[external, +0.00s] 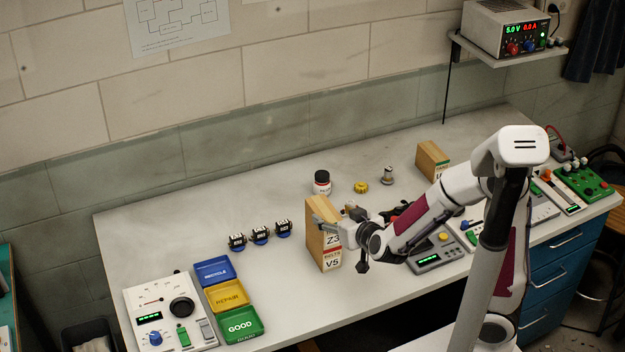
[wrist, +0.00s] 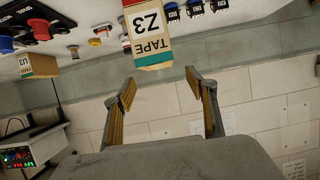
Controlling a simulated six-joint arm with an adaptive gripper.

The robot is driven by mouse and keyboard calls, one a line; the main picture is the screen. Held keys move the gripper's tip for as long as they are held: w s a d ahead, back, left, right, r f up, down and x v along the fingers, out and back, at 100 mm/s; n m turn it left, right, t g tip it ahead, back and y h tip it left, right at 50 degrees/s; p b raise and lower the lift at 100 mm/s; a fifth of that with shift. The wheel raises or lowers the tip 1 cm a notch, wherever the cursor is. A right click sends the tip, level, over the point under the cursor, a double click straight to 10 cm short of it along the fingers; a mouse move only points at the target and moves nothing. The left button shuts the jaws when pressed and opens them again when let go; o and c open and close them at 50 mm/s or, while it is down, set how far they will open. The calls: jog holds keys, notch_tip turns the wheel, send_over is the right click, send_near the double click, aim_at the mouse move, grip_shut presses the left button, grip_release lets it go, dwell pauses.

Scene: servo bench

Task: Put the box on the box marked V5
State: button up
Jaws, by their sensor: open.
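A tan box with a white label marked Z3 (external: 333,240) stands on the box marked V5 (external: 331,262) near the middle of the bench. The two look upright and in line. In the wrist view the box marked TAPE Z3 (wrist: 152,36) appears upside down, beyond my fingertips. My gripper (wrist: 158,86) is open and empty, with a finger on either side and a gap to the box. In the external view my gripper (external: 343,228) is just right of the stack and hides part of Z3. The V5 box cannot be made out in the wrist view.
Another tan box (external: 431,160) stands at the back right, marked U3 in the wrist view (wrist: 38,64). A white jar (external: 321,183) is behind the stack. Several small dark-blue parts (external: 260,235) and coloured trays (external: 228,296) lie left. A grey meter (external: 436,254) is right.

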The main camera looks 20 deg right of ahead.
jog(key=s+d+r+n+g+y, duration=0.1)
jog(key=s+d+r+g+y, duration=0.35)
jog(key=s, duration=0.25)
jog(key=s+d+m+g+h, duration=0.1)
jog(key=s+d+g+h, duration=0.2)
jog(key=s+d, duration=1.1)
jog(key=shift+s+d+f+h, duration=0.2)
jog(key=shift+s+d+h, duration=0.2)
jog(key=shift+h, duration=0.55)
